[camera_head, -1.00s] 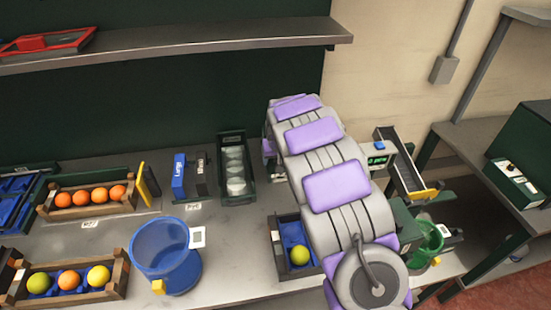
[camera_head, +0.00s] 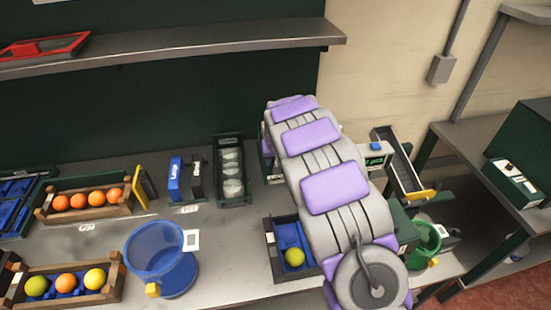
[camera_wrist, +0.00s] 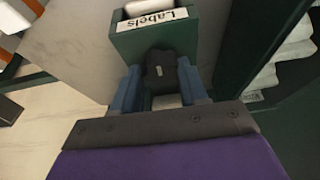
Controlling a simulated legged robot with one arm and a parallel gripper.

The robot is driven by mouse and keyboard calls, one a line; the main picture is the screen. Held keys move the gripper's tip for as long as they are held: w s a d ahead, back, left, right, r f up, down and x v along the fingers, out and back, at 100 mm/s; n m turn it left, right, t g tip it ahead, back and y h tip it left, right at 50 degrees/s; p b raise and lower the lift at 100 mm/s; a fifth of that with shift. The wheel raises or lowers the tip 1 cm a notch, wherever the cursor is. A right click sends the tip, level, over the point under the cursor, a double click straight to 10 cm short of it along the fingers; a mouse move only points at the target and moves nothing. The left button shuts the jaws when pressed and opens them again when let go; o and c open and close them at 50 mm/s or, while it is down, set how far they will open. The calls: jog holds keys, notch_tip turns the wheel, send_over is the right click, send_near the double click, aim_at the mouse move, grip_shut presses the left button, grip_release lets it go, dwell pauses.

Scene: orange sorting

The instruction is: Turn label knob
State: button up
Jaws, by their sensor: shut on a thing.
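The label knob (camera_wrist: 161,70) is a dark knob on the front of a green box marked "Labels" (camera_wrist: 150,34), seen in the wrist view. My gripper (camera_wrist: 162,90) is at the knob, with its two blue-grey fingers on either side of it, shut on it. A white mark shows on the knob's face. In the head view my grey and purple arm hides the gripper, the knob and the label box.
A blue bin (camera_head: 165,258) stands at the middle front. Wooden crates of fruit are at the left (camera_head: 85,199) and front left (camera_head: 68,283). A tray with a green ball (camera_head: 295,257) sits beside my arm. A green cup (camera_head: 425,237) is at the right, and a shelf (camera_head: 180,42) runs above.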

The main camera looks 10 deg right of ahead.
jog(key=shift+r+m+h+p, duration=0.2)
jog(key=shift+m+h+p, duration=0.3)
jog(key=shift+m+p, duration=0.65)
jog(key=m, duration=0.1)
jog(key=m+h, duration=0.1)
jog(key=shift+w+a+f+m+b, duration=0.1)
jog(key=shift+a+f+m+b, duration=0.1)
jog(key=shift+m+b, duration=0.15)
jog(key=m+b, duration=0.2)
jog(key=m+g+h+b, duration=0.1)
jog(key=m, duration=0.1)
jog(key=shift+a+f+m+b, duration=0.15)
jog(key=shift+m+b, duration=0.15)
jog(key=shift+b, duration=0.1)
jog(key=m+g+h+b, duration=0.1)
jog(key=m, duration=0.1)
jog(key=shift+w+a+m+b, duration=0.1)
jog(key=shift+m+b, duration=0.25)
jog(key=shift+m, duration=0.05)
jog(key=shift+r+m+g+b, duration=0.15)
jog(key=shift+m+g+b, duration=0.3)
jog(key=shift+m, duration=0.8)
jog(key=shift+r+m+g+b, duration=0.15)
jog(key=shift+m+g, duration=0.5)
jog(key=shift+m, duration=0.6)
jog(key=shift+f, duration=0.1)
jog(key=o, duration=1.1)
jog(key=shift+h, duration=0.3)
jog(key=shift+c, duration=0.2)
